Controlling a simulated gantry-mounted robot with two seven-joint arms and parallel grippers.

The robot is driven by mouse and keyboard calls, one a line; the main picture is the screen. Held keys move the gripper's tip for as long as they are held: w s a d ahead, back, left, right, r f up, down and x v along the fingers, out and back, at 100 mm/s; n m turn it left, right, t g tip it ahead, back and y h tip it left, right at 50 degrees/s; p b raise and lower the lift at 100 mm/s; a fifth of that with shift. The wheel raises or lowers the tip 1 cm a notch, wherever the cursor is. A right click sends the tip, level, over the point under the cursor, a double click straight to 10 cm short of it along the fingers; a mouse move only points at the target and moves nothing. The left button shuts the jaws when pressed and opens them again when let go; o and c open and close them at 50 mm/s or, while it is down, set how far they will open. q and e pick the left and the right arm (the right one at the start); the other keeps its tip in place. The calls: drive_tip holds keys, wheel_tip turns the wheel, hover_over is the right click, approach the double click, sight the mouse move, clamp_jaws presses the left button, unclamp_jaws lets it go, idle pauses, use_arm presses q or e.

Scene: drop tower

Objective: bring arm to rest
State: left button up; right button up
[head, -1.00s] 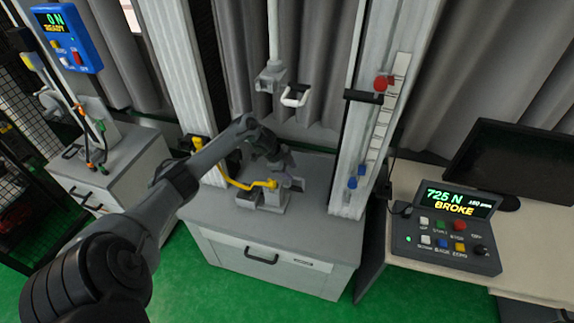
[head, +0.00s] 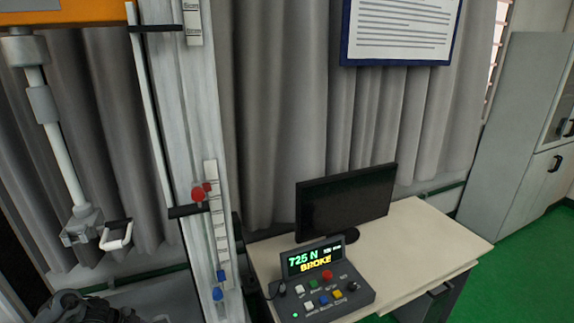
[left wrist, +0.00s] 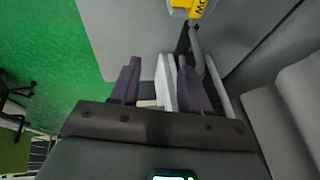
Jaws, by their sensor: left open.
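In the left wrist view my left gripper (left wrist: 158,64) is open, its two dark fingers apart. A pale upright strip and a small light piece show between and behind the fingers; I cannot tell what they are or whether the fingers touch them. In the head view only a dark part of my left arm (head: 75,308) shows at the bottom left corner, below the tower's hanging rod and white handle (head: 115,236). My right gripper is in neither view.
The tower column (head: 183,120) stands at left with red and blue knobs. A control box (head: 325,285) reading "725 N BROKE" sits on the desk (head: 437,235) before a dark monitor (head: 345,200). A yellow part (left wrist: 190,8) is at the wrist view's top. Green floor is clear at right.

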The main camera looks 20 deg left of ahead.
use_arm(q)
drive_tip(key=s+d+f+g+h, duration=0.1)
drive_tip(key=s+d+f, duration=0.35)
drive_tip(key=d, duration=0.35)
drive_tip(key=s+d+f+m+h, duration=0.1)
drive_tip(key=s+d+f, duration=0.2)
drive_tip(key=d+f, duration=0.4)
drive_tip(key=s+d+f+g+h, duration=0.1)
drive_tip(key=s+d+f, duration=0.35)
drive_tip(key=d, duration=0.45)
drive_tip(key=s+d+r+n+t+y, duration=0.1)
drive_tip(key=s+d+r+t, duration=0.15)
drive_tip(key=d, duration=1.35)
drive_tip(key=s+r+n+g+y+p, duration=0.1)
drive_tip(key=s+r+n+y+p, duration=0.2)
drive_tip(key=r+p, duration=2.1)
wheel_tip(320, 180, up, 20)
drive_tip(key=n, duration=0.4)
drive_tip(key=shift+s+n, duration=0.3)
drive_tip(key=shift+s, duration=0.1)
